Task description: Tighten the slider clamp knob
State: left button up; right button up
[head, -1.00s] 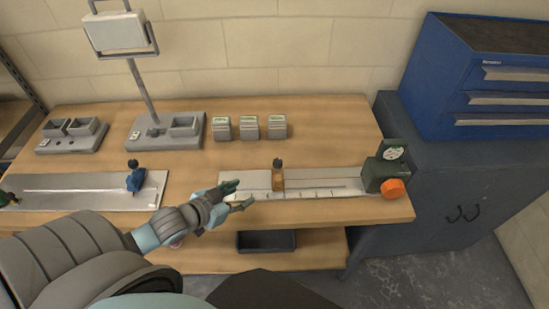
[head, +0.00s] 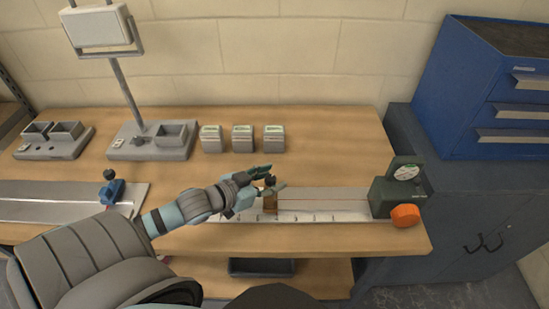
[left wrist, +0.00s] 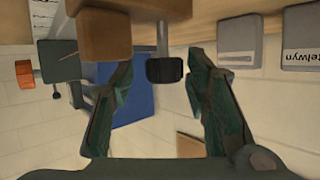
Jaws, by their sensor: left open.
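The orange-brown slider (head: 270,204) sits on the right-hand scaled rail (head: 325,196), with its dark knob (head: 270,181) standing up on top. My left gripper (head: 275,177) is open at the knob, with its fingers on either side of it. In the left wrist view the black knob (left wrist: 164,71) lies between the open fingertips of the gripper (left wrist: 158,62), with gaps visible on both sides. The brown slider block (left wrist: 105,36) shows beside it in that view. My right gripper is not in view.
A green gauge block (head: 396,190) with an orange knob (head: 405,215) stands at the rail's right end. A blue slider (head: 111,191) sits on another rail at left. Bench between boxes and gauge is clear.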

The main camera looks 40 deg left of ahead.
pick_arm(q)
jog(key=shift+s+a+r, duration=0.15)
jog(key=shift+s+r, duration=0.1)
jog(key=shift+s, duration=0.3)
jog(key=shift+c, duration=0.6)
jog(key=shift+a, duration=0.1)
jog(key=c, duration=0.3)
grip_shut()
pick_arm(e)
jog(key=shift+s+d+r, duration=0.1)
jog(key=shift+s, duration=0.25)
pick_arm(q)
jog(key=shift+w, duration=0.1)
jog(key=shift+f, duration=0.1)
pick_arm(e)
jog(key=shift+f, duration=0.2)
